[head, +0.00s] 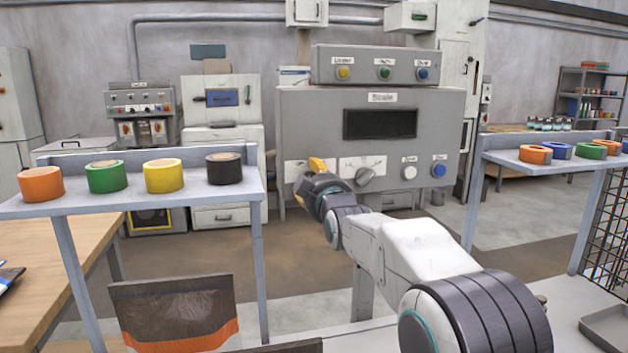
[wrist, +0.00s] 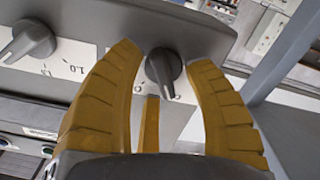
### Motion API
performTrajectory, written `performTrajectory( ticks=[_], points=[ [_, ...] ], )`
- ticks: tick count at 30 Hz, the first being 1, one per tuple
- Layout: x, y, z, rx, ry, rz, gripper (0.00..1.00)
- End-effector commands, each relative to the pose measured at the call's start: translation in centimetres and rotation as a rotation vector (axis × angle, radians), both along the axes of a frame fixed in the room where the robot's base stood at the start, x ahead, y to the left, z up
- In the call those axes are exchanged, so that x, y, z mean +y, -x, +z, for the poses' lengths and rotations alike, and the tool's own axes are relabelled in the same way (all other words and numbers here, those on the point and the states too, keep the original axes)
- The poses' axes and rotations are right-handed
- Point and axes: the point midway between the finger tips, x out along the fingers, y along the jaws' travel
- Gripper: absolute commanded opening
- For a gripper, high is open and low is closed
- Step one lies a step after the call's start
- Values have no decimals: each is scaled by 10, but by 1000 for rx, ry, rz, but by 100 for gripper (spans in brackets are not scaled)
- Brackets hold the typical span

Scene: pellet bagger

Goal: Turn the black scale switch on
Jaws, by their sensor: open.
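The black scale switch (wrist: 163,70) is a dark rotary knob on a white label plate in the wrist view. Its pointer ridge stands out from the panel face. My gripper (wrist: 166,58) is open, with its yellow fingers on either side of the switch, apart from it as far as I can tell. In the head view my gripper (head: 317,166) is at the lower left of the grey control panel (head: 300,125) and hides the switch. Contact and the switch's exact setting are not clear.
A larger grey dial (head: 372,178) is right of my gripper, then a white button (head: 409,172) and a blue button (head: 439,170). A dark display (head: 380,123) is above. Shelves with colored tape rolls stand on the left (head: 150,203) and right (head: 510,157).

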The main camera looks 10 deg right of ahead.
Motion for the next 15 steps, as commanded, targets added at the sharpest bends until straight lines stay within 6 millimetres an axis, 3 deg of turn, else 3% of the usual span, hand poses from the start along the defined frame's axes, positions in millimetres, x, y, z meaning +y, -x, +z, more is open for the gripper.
performTrajectory(
  ticks=[3, 15],
  points=[
    [0, 0, 0, 0, 0, 0, 47],
    [0, 0, 0, 0, 0, 0, 11]
  ],
)
